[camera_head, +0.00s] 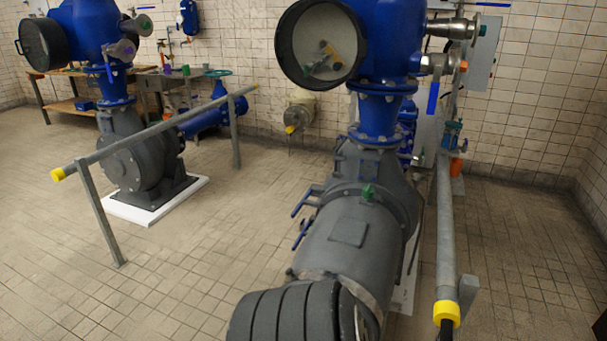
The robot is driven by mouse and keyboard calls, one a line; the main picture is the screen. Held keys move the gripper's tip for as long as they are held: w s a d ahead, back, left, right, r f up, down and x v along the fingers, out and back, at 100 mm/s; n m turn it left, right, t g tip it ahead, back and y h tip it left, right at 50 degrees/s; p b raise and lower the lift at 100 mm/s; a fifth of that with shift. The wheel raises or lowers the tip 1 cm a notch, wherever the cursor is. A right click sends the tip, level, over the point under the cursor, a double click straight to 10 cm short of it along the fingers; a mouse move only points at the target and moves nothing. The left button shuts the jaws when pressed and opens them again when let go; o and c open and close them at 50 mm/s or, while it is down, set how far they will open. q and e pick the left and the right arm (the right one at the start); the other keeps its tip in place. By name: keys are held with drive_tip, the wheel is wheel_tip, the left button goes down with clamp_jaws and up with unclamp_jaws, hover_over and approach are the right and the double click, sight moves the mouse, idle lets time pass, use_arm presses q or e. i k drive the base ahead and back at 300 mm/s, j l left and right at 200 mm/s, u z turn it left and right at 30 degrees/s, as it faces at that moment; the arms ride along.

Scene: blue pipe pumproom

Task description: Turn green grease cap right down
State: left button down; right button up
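A small green grease cap (368,192) sits on top of the grey housing of the nearer pump (345,238), close to the middle of the view. It looks upright; its exact turn is too small to tell. No second green cap on this pump is clearly visible. Neither of my grippers can be made out in the head view. A dark shape at the bottom right edge and a black piece below the yellow rail end are too cut off to identify.
A grey handrail (446,240) with a yellow end cap (447,312) runs along the pump's right side. Blue-handled levers (303,203) stick out on its left. A second pump (135,150) stands behind another rail (160,130). Tiled floor (190,265) is clear at left.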

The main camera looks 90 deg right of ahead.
sight(368, 192)
drive_tip(key=i+j, duration=1)
drive_tip(key=i+l+z, duration=0.15)
drive_tip(key=i+z, duration=0.6)
drive_tip(key=i, duration=0.15)
drive_tip(key=i+j+z, duration=0.1)
drive_tip(key=i+z, duration=0.3)
drive_tip(key=i+j+z, duration=0.4)
drive_tip(key=i+l+z, duration=0.25)
drive_tip(key=i+z, duration=0.25)
drive_tip(key=i+l+z, duration=0.1)
drive_tip(key=i+z, duration=0.35)
drive_tip(key=i+j+z, duration=0.1)
drive_tip(key=i+z, duration=0.25)
drive_tip(key=z, duration=0.15)
drive_tip(key=i+z, duration=0.2)
drive_tip(key=i, duration=0.35)
drive_tip(key=i+z, duration=0.15)
drive_tip(key=i, duration=0.4)
drive_tip(key=i+j+z, duration=0.2)
drive_tip(key=i, duration=0.35)
